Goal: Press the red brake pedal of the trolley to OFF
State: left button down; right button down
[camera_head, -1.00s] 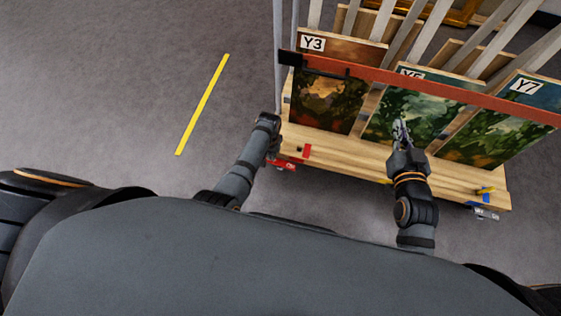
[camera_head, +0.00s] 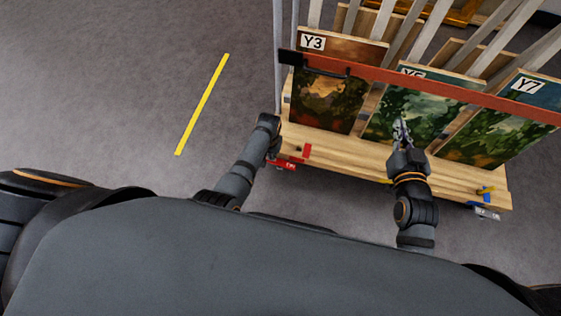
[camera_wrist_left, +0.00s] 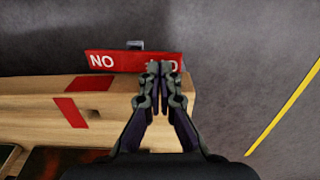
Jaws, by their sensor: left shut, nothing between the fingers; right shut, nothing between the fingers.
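The red brake pedal (camera_head: 287,166) sticks out at the left front corner of the trolley (camera_head: 340,153), below its wooden deck. In the left wrist view the pedal (camera_wrist_left: 111,61) is a red plate with white letters reading "NO" at its left end; the letters at its right end are partly covered by my fingertips. My left gripper (camera_wrist_left: 163,69) is shut and empty, its tips over the right part of the pedal; I cannot tell if they touch it. In the head view my left gripper is mostly hidden by its wrist. My right gripper (camera_head: 402,132) is shut and empty, in front of the middle painting.
Paintings labelled Y3 (camera_head: 326,100) and Y7 (camera_head: 490,138) stand in the trolley behind a red-brown bar (camera_head: 440,90). Open floor with a yellow line (camera_head: 203,103) lies to the left.

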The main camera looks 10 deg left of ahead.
pick_arm(q)
jog(key=shift+f+b, duration=0.7)
jog(key=shift+f, duration=0.4)
dwell(0.3)
jog(key=shift+r, duration=0.15)
notch_tip(320, 180, up, 7)
jog(key=p, duration=0.8)
